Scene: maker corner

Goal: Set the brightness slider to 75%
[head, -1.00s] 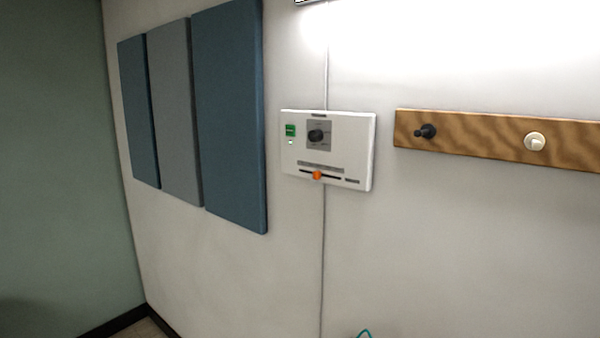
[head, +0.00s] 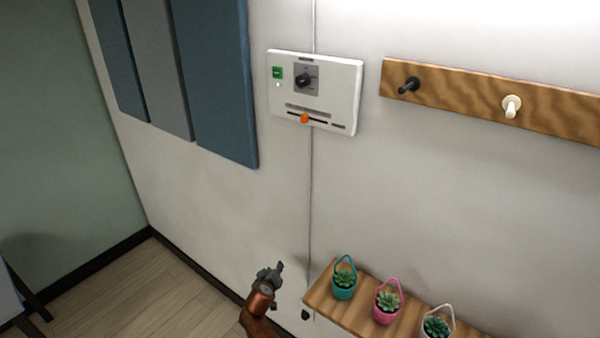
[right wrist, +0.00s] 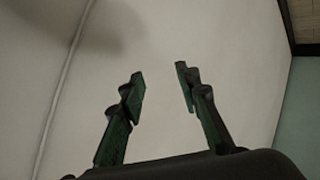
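A white control panel (head: 341,92) hangs on the wall in the head view. Its brightness slider has an orange knob (head: 304,119) near the middle of a dark horizontal slot. Above the slot are a black rotary knob (head: 304,80) and a green switch (head: 277,72). My right gripper (head: 272,270) is well below the panel, in front of the wall, touching nothing. In the right wrist view its two fingers (right wrist: 160,88) stand apart with only bare wall between them. My left gripper is not in view.
A wooden shelf (head: 327,305) with small potted plants, in teal (head: 344,290), pink (head: 387,312) and white baskets, is right of my right gripper. A wooden peg rail (head: 455,102) is right of the panel. A cable runs down the wall.

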